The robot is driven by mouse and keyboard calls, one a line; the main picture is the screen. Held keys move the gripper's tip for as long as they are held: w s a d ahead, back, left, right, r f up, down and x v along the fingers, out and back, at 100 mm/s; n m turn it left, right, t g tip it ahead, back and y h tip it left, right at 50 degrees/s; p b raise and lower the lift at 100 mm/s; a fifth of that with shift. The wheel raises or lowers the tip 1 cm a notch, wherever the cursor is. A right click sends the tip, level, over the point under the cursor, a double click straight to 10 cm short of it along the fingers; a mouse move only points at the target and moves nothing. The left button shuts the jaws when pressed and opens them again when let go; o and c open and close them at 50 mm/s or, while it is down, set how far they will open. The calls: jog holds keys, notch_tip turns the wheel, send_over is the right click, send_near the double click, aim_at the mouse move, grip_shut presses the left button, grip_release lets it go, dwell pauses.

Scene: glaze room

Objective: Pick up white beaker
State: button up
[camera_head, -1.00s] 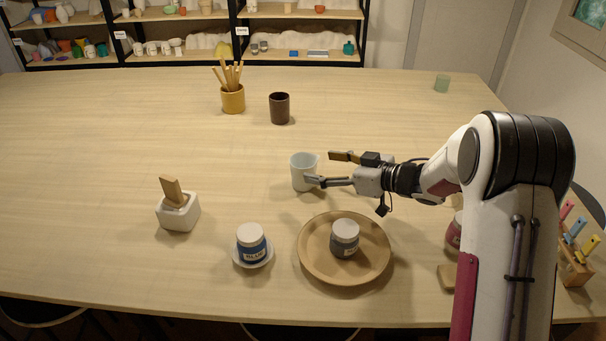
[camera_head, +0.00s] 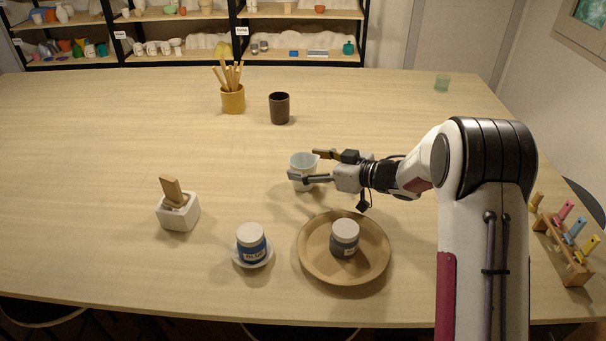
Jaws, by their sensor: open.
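The white beaker (camera_head: 300,164) stands upright on the table near the middle of the view, its spout toward the right. My gripper (camera_head: 306,165) is open and comes in from the right. One finger passes in front of the beaker and the other reaches along its far right side, so the beaker stands at least partly between them. The near finger hides part of the beaker's lower body. I cannot tell whether either finger touches it.
A round tan plate (camera_head: 318,268) holding a grey jar (camera_head: 344,240) sits in front. A blue jar (camera_head: 251,245) on a saucer and a white block holder (camera_head: 180,214) stand left. Behind are a dark cup (camera_head: 279,108) and a yellow pot (camera_head: 233,100). A colourful tool rack (camera_head: 562,252) is at right.

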jog(key=shift+x, duration=1)
jog(key=c, duration=1.2)
